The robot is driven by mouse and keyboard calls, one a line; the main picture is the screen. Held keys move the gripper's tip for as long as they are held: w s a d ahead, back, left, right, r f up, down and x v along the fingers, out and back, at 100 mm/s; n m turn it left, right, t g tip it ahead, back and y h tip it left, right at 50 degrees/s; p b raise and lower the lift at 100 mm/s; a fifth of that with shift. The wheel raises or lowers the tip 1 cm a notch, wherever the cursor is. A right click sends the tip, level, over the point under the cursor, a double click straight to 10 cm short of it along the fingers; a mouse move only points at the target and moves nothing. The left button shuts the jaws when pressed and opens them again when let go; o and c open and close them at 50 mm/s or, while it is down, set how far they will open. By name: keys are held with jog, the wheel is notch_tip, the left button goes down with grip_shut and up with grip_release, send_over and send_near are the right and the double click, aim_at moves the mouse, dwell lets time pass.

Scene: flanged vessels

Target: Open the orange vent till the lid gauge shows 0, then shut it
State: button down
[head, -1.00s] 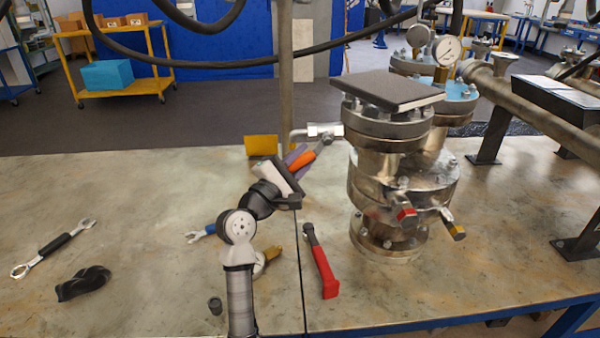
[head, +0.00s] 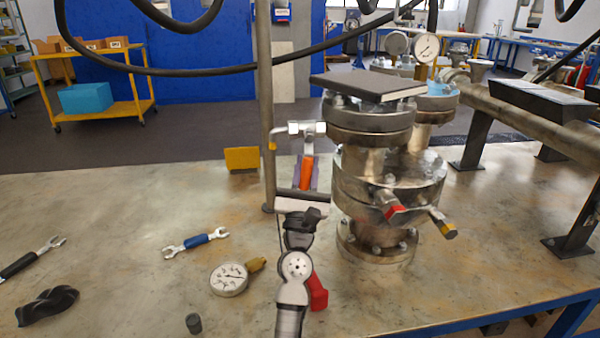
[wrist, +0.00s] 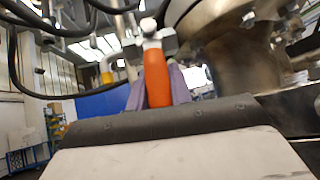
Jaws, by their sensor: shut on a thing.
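The orange vent handle (head: 306,172) hangs straight down from a valve body on the side pipe (head: 300,129) of the front flanged vessel (head: 375,160). My gripper (head: 306,176) is shut on the orange handle, one purple finger on each side. In the wrist view the orange handle (wrist: 157,80) stands between the purple fingers (wrist: 180,84). A white-faced gauge (head: 427,47) stands upright behind the dark flat block on the front lid; which lid bears it is unclear. Its needle is too small to read surely. A second gauge (head: 396,44) faces away.
The dark block (head: 367,84) covers much of the front lid. Red-tipped (head: 393,212) and yellow-tipped (head: 445,227) handles jut from the vessel. A loose gauge (head: 229,279), a blue wrench (head: 196,242) and a red-handled tool (head: 318,292) lie on the bench (head: 130,230).

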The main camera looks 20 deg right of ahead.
jog(key=shift+s+d+n+t+y+b, duration=0.15)
jog(key=shift+d+n+t+y, duration=0.1)
jog(key=shift+n+t+y, duration=0.4)
jog(key=shift+d+n+t+y+b, duration=0.2)
jog(key=shift+n+t+y, duration=0.15)
jog(key=shift+n+y, duration=0.45)
jog(key=shift+n, duration=0.35)
jog(key=c, duration=1.3)
grip_release()
jog(key=shift+o, duration=0.2)
jog(key=shift+f, duration=0.15)
